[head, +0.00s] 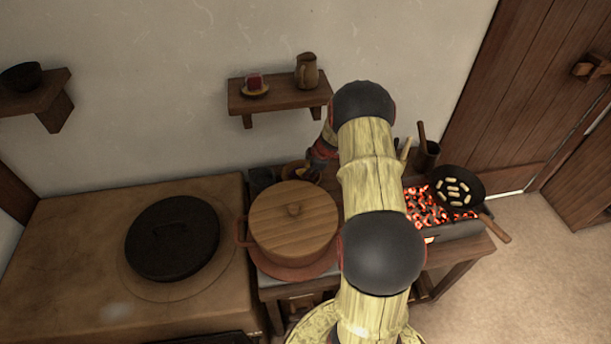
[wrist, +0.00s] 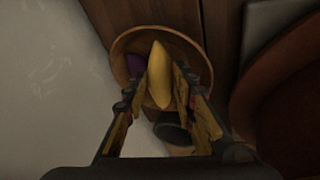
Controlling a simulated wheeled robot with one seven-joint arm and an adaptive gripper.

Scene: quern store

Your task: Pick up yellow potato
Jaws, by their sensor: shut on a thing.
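The yellow potato (wrist: 158,76) is long and pointed, and shows between my gripper's fingers in the wrist view. My gripper (wrist: 160,88) is shut on it, with one finger on each side. Behind the potato is a round wooden bowl (wrist: 124,42) with a purple thing (wrist: 134,64) inside at the left. I cannot tell whether the potato still touches the bowl. In the head view my gripper (head: 312,172) is low by the wall, behind the lidded pot, and the potato is too small there to make out clearly.
A large pot with a wooden lid (head: 293,220) stands close in front of my gripper. A shelf (head: 278,97) with a jug (head: 307,71) hangs above. Glowing coals (head: 428,208) and a pan (head: 459,184) are at the right. A dark lid (head: 172,238) lies on the stove at the left.

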